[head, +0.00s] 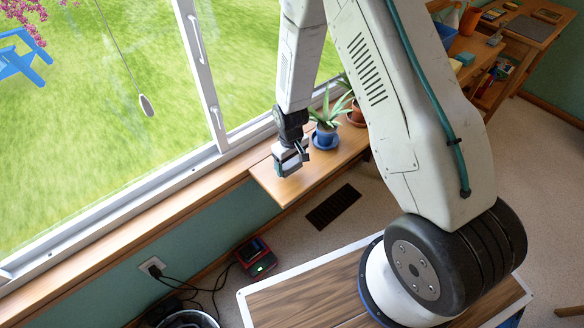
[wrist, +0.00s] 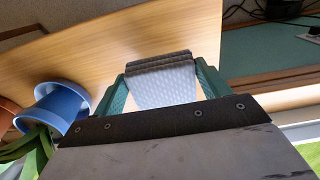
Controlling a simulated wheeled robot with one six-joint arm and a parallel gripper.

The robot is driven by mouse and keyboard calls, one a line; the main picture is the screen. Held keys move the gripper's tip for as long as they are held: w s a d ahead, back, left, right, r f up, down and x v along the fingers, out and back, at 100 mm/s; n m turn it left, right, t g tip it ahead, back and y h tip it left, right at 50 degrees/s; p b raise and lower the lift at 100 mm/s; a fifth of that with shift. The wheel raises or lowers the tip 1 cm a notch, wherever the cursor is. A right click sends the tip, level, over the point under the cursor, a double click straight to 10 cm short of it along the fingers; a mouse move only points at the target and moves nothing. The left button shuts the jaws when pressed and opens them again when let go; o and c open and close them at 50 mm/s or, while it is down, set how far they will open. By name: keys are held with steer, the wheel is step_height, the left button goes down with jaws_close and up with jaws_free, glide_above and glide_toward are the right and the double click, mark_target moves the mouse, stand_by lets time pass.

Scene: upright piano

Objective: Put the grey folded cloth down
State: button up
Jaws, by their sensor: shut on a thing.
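The grey folded cloth (wrist: 165,84) shows in the wrist view as a layered grey bundle, paler on the side facing the camera. It is squeezed between the two green fingers of my gripper (wrist: 160,78). In the head view my gripper (head: 291,163) points down over the left end of a wooden shelf (head: 283,190) below the window. I cannot make out the cloth clearly there. The shelf's bare wood (wrist: 185,35) lies beyond the cloth in the wrist view. I cannot tell whether the cloth touches it.
A blue pot with a spiky plant (head: 325,137) stands on the shelf right of my gripper; the blue pot (wrist: 62,108) is at left in the wrist view. A terracotta pot (head: 356,115) stands behind it. A red-and-black device (head: 256,257) and cables are below. The shelf's left end looks bare.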

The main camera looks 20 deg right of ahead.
mark_target(292, 168)
steer(key=shift+w+d, duration=0.2)
steer(key=shift+d, duration=0.05)
steer(key=shift+f, duration=1.75)
steer(key=shift+f, duration=0.15)
steer(key=o, duration=1)
